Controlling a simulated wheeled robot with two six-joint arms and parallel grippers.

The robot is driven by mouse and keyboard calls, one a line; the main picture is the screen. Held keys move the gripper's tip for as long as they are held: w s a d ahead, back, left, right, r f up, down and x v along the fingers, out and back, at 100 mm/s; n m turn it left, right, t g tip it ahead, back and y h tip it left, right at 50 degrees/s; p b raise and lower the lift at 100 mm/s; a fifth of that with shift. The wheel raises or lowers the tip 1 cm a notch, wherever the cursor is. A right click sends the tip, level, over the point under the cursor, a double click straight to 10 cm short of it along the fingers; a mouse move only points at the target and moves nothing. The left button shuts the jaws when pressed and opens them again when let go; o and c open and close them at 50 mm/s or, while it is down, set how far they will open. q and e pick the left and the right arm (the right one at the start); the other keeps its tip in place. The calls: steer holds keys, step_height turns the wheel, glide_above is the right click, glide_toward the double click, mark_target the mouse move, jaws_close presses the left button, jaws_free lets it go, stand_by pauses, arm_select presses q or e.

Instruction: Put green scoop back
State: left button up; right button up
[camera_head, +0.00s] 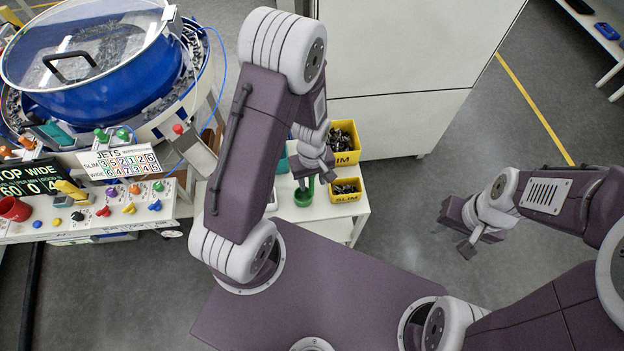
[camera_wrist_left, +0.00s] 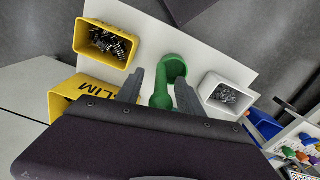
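The green scoop (camera_head: 304,197) is at the small white side table, below my left gripper (camera_head: 312,180). In the left wrist view the scoop (camera_wrist_left: 173,67) shows a round green cup, with its handle running toward the camera between the two fingers of my left gripper (camera_wrist_left: 159,82). The fingers stand apart on either side of the handle, with a gap visible on the left side. The handle's near end is hidden by the gripper body. My right gripper (camera_head: 456,232) is open and empty over the floor at the right.
Yellow SLIM bins (camera_head: 346,159) (camera_head: 333,190) with dark metal parts stand beside the scoop. A white bin (camera_wrist_left: 208,85) of parts stands on its other side. A blue bowl feeder (camera_head: 115,90) and a control panel (camera_head: 130,208) with coloured knobs are at the left.

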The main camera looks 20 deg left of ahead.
arm_select(q)
step_height(320, 180, up, 12)
steer(key=shift+s+r, duration=0.1)
steer(key=shift+r, duration=0.05)
steer(key=s+m, duration=0.1)
steer(key=m, duration=0.1)
steer(key=s+m, duration=0.2)
steer(key=m, duration=0.1)
steer(key=s+m+t, duration=0.1)
steer(key=s+m, duration=0.1)
steer(key=m, duration=0.1)
steer(key=shift+s+a+r, duration=0.1)
steer(key=shift+s+r, duration=0.1)
steer(key=shift+r, duration=0.15)
